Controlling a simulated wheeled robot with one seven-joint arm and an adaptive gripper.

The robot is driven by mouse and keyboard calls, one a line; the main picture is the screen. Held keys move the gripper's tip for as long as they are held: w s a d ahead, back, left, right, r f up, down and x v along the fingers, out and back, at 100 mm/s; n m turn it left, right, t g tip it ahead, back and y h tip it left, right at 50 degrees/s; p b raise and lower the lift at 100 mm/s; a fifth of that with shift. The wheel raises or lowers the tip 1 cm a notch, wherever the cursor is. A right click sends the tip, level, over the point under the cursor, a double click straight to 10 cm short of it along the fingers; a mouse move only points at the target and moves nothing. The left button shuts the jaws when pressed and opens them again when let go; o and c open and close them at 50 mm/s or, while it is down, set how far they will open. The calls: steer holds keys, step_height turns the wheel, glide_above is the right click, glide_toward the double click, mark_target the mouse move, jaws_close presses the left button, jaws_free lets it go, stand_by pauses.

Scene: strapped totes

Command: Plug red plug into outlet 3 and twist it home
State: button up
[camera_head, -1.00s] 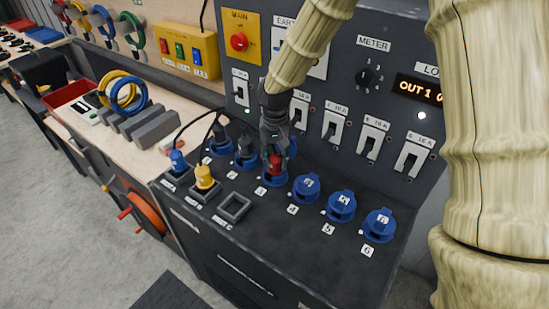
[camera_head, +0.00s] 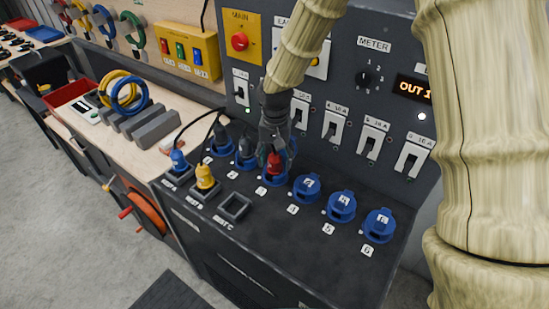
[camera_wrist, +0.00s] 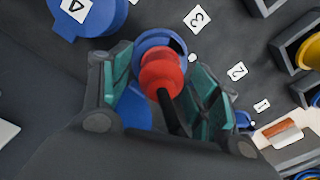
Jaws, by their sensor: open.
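The red plug (camera_head: 274,163) stands in the blue outlet 3 (camera_head: 275,181) on the dark panel top. In the wrist view the red plug (camera_wrist: 161,72) sits in the blue ring of outlet 3 (camera_wrist: 158,38), beside the "3" label (camera_wrist: 197,18), with its dark cable running back toward me. I cannot tell how far it is turned. My gripper (camera_head: 276,145) is just above the plug. In the wrist view its two green-padded fingers (camera_wrist: 160,82) are spread on either side of the plug, with gaps visible.
Outlets 4 (camera_head: 306,187), 5 (camera_head: 341,206) and 6 (camera_head: 379,224) have blue lids. Blue (camera_head: 178,161) and yellow (camera_head: 204,177) plugs sit in holders beside an empty holder (camera_head: 234,207). Breaker switches (camera_head: 335,127) line the wall behind.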

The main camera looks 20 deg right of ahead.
step_height(320, 180, up, 12)
steer(key=shift+f, duration=0.1)
stand_by(0.5)
